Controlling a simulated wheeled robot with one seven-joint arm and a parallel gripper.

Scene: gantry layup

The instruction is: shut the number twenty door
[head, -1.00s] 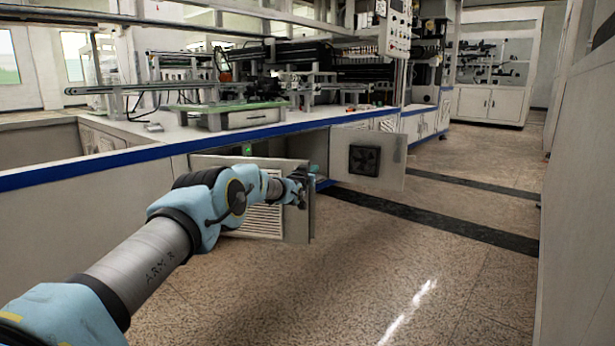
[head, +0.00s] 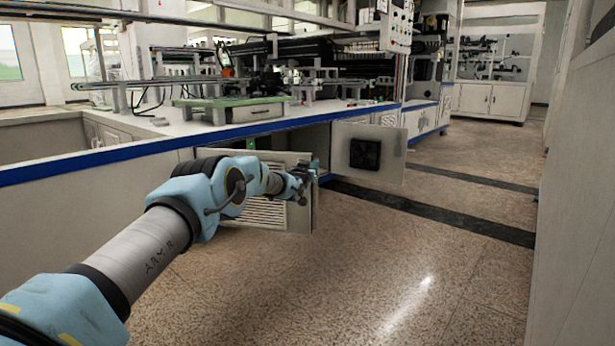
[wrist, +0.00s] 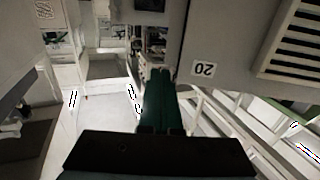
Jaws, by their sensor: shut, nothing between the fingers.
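The number twenty door (head: 268,214) is a pale grey louvred door on the lower front of the long bench. It stands open, swung out from the cabinet. In the wrist view the door (wrist: 228,40) shows its "20" label upside down, with the louvre at the upper right. My gripper (head: 304,180) is at the door's outer edge, partly hiding it. In the wrist view my shut, empty green fingers (wrist: 160,80) point at that edge. I cannot tell whether they touch it.
A second open door (head: 372,158) with a black fan square stands to the right, beyond the dark cabinet opening. The bench top (head: 165,128) carries machinery. The speckled floor (head: 350,260) is clear. A grey wall panel (head: 575,200) bounds the right side.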

